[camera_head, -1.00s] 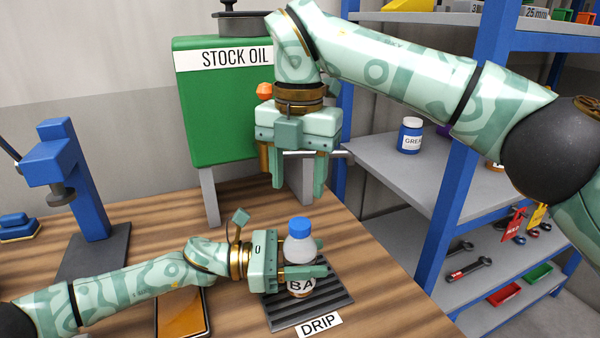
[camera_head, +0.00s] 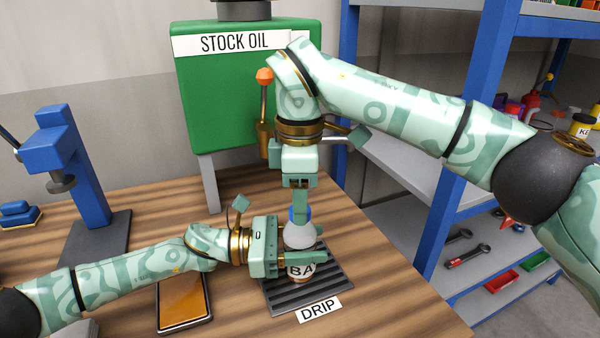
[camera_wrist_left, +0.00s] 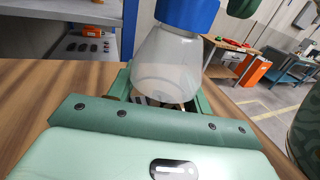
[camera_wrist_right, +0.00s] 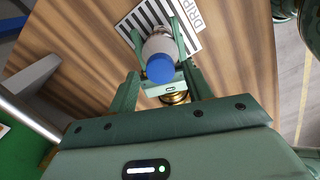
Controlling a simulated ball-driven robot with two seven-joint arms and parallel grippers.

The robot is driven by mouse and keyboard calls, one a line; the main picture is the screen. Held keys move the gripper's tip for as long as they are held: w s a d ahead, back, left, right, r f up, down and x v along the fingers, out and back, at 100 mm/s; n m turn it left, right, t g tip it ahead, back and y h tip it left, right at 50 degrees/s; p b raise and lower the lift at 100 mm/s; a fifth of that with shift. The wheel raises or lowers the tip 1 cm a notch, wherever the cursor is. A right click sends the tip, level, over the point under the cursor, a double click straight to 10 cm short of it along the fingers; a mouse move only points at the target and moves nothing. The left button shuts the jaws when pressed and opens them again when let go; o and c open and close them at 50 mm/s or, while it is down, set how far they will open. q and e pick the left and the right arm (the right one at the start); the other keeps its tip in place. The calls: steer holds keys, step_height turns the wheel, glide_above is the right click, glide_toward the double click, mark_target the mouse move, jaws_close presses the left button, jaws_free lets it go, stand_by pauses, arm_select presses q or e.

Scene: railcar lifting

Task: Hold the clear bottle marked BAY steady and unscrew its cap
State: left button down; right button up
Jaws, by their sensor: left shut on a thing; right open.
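The clear bottle marked BAY (camera_head: 300,240) stands upright on the dark ribbed drip tray (camera_head: 330,288), its label partly hidden. My left gripper (camera_head: 300,260) is shut around its body from the left. Its blue cap (camera_head: 292,215) is on top and also shows in the left wrist view (camera_wrist_left: 188,14). My right gripper (camera_head: 299,200) points down above the bottle, fingers open at the cap's height or just over it. In the right wrist view the cap (camera_wrist_right: 160,68) lies between and beyond the two open fingers (camera_wrist_right: 160,88); I cannot tell whether they touch it.
The green STOCK OIL tank (camera_head: 230,100) stands behind, with an orange-knobbed lever (camera_head: 265,75) close to my right wrist. A tablet (camera_head: 184,303) lies left of the tray. A blue press (camera_head: 75,170) stands at left. Blue-framed shelves (camera_head: 440,200) are at right.

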steer(key=shift+f, duration=0.7)
